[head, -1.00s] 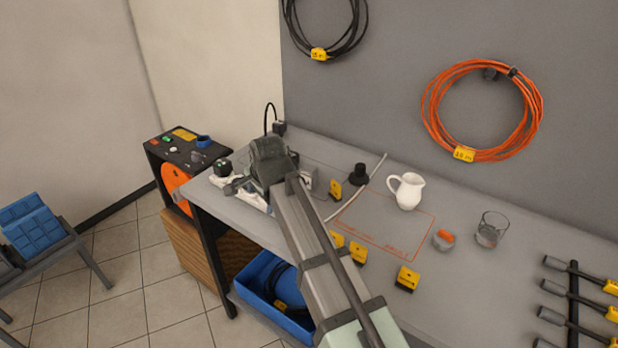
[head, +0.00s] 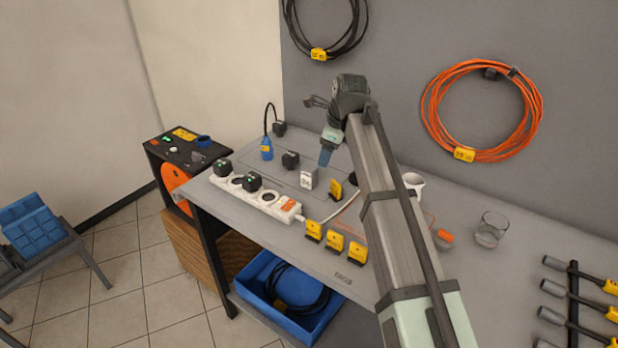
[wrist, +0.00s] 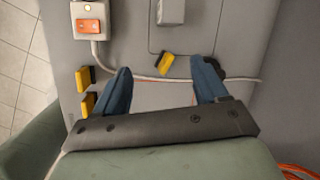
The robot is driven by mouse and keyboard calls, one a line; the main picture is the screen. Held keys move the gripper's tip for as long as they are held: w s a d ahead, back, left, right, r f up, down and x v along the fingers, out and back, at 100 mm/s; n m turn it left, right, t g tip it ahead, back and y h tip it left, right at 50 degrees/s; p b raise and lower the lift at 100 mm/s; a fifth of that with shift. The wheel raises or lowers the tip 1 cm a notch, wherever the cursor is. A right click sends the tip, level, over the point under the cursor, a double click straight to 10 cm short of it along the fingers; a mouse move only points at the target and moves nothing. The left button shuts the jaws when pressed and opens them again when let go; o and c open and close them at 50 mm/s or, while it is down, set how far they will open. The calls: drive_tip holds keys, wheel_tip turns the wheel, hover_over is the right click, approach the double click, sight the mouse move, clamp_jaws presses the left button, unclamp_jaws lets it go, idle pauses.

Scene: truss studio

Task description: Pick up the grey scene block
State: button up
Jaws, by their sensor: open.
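The grey scene block (head: 308,179) is a small light grey block with dark marking on its face. It stands upright on the bench between the power strip and a yellow tag. In the wrist view the block (wrist: 171,11) is at the top edge, partly cut off. My gripper (head: 325,157) is above the bench, just behind and right of the block in the head view. Its blue fingers are apart with nothing held between them, as the wrist view shows (wrist: 160,70). The block lies beyond the fingertips there, not between them.
A white power strip (head: 256,195) with black plugs lies left of the block. A yellow tag (head: 336,190) stands close at its right. Several more yellow tags (head: 335,243) line the front.

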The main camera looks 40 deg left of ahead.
sight(307, 175)
drive_tip(key=w+a+f+m, duration=0.1)
drive_tip(key=a+f, duration=0.2)
drive_tip(key=f, duration=0.2)
drive_tip(key=w+a+f+g, duration=0.1)
drive_tip(key=a+f, duration=0.2)
drive_tip(key=f, duration=0.2)
drive_tip(key=w+a+f+m+y, duration=0.1)
drive_tip(key=a+f, duration=0.3)
drive_tip(key=f, duration=0.1)
drive_tip(key=shift+w+f+m+g, duration=0.3)
drive_tip(key=shift+f, duration=0.05)
drive_tip(key=c, duration=1.1)
